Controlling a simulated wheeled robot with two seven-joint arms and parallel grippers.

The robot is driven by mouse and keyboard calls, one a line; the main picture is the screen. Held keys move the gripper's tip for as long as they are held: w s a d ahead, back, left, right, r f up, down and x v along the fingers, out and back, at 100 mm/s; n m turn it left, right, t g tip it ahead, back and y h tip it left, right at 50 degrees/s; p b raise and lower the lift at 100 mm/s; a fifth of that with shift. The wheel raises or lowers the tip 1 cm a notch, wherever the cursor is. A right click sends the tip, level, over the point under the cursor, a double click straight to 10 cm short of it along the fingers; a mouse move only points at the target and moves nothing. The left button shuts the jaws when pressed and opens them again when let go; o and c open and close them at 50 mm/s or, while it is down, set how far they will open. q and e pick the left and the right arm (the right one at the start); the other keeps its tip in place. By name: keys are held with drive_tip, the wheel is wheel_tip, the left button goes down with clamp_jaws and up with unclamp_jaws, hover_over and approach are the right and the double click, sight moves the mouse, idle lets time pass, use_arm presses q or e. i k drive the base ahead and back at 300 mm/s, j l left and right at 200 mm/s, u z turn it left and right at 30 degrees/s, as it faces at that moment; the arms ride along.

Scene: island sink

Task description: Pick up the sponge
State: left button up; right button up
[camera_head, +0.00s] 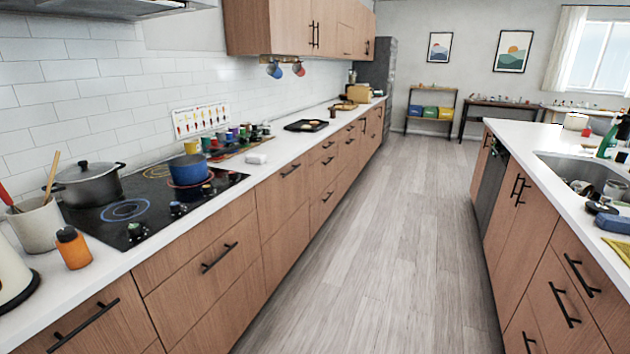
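A small blue block that looks like a sponge (613,223) lies on the island counter at the right edge of the view, just in front of the sink (570,166). A flat yellow-green item (619,247), perhaps a cloth or another sponge, lies nearer and is cut off by the picture edge. I cannot tell for certain which one is the sponge. Neither of my grippers shows in the view.
A dark round object (600,207) sits beside the blue block. Dishes lie in the sink, with a green bottle (608,140) behind it. The aisle floor (400,230) is clear. The left counter holds a stove (150,200) with pots.

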sight(254, 159)
drive_tip(key=i+u, duration=0.25)
drive_tip(key=i, duration=0.2)
drive_tip(key=i+l+u, duration=0.25)
drive_tip(key=i, duration=0.2)
drive_tip(key=i+l+u, duration=0.3)
drive_tip(key=i, duration=0.15)
